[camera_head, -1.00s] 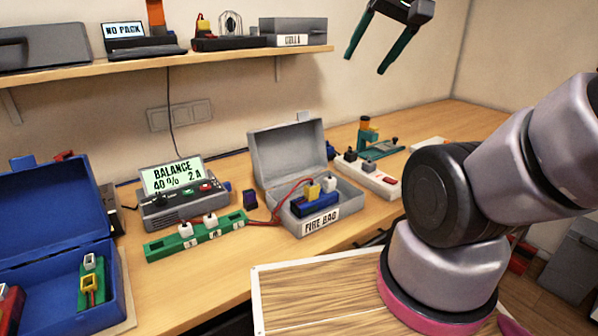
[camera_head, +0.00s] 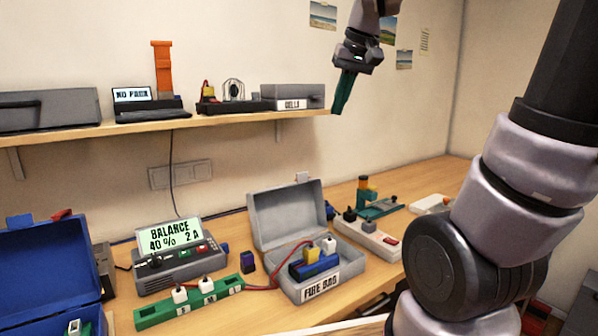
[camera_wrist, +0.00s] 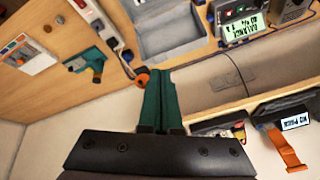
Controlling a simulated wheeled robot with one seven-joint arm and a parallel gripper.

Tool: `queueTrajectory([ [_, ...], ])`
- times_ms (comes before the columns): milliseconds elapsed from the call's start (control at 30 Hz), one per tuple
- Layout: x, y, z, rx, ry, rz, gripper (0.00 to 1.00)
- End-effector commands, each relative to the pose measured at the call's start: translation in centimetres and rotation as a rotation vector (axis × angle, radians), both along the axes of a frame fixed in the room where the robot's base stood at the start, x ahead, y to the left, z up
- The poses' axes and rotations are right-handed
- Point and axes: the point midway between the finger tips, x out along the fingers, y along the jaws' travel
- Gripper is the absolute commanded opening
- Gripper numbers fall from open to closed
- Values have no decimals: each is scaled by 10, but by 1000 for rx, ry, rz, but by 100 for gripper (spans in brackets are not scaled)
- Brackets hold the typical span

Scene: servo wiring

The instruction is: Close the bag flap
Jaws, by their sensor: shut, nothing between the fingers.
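The fire bag is a grey box labelled "FIRE BAG" (camera_head: 322,287) on the bench, holding a blue battery pack (camera_head: 314,264) with yellow and white connectors and red leads. Its flap (camera_head: 287,217) stands open, tilted back towards the wall. My gripper (camera_head: 341,108) is shut and empty, high above and behind the bag, near the right end of the shelf. In the wrist view the green fingers (camera_wrist: 160,82) are together, and the open bag (camera_wrist: 168,25) shows upside down beyond them. The bag's near wall is cut off there.
A charger reading "BALANCE 40% 2 A" (camera_head: 173,247) and a green balance board (camera_head: 188,305) stand left of the bag. A power strip (camera_head: 368,238) stands close on its right. The shelf (camera_head: 230,127) holds a grey cells box (camera_head: 293,96).

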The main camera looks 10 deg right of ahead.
Motion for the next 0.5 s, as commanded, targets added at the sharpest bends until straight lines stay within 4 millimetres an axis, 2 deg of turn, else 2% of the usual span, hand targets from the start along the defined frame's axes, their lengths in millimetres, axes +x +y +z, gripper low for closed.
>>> queueTrajectory([
  [33, 19, 4, -2, -18, 25, 32, 0],
  [267, 97, 22, -20, -104, 119, 184, 0],
  [500, 172, 45, -61, -178, 216, 339, 0],
])
